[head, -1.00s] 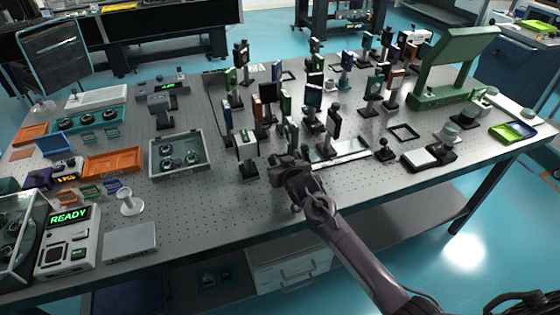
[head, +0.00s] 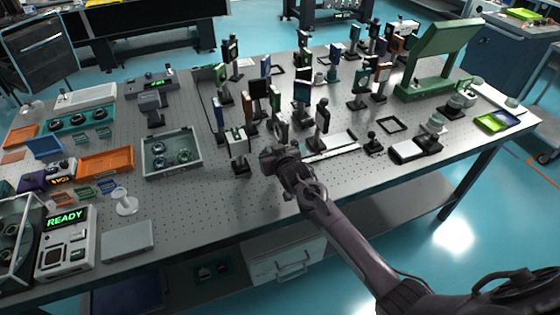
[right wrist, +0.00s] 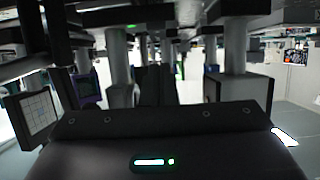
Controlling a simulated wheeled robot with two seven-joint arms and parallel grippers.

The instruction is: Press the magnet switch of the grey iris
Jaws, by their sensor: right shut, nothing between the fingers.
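My right gripper (head: 270,158) is over the near middle of the optical table, at the front of the crowd of post-mounted optics. Its fingers (right wrist: 158,86) show dark and closed together in the right wrist view, with nothing between them. A grey ring-shaped mount (head: 281,127), which may be the grey iris, stands just beyond the gripper. The gripper and arm hide its lower part and base. I cannot make out a magnet switch, nor tell whether the gripper touches anything. My left gripper is not in view.
A pale block-shaped mount (head: 237,141) stands close left of the gripper. Several posts crowd behind it. A grey tray (head: 148,172) and a READY device (head: 66,243) are to the left. A green frame (head: 437,62) stands at the right.

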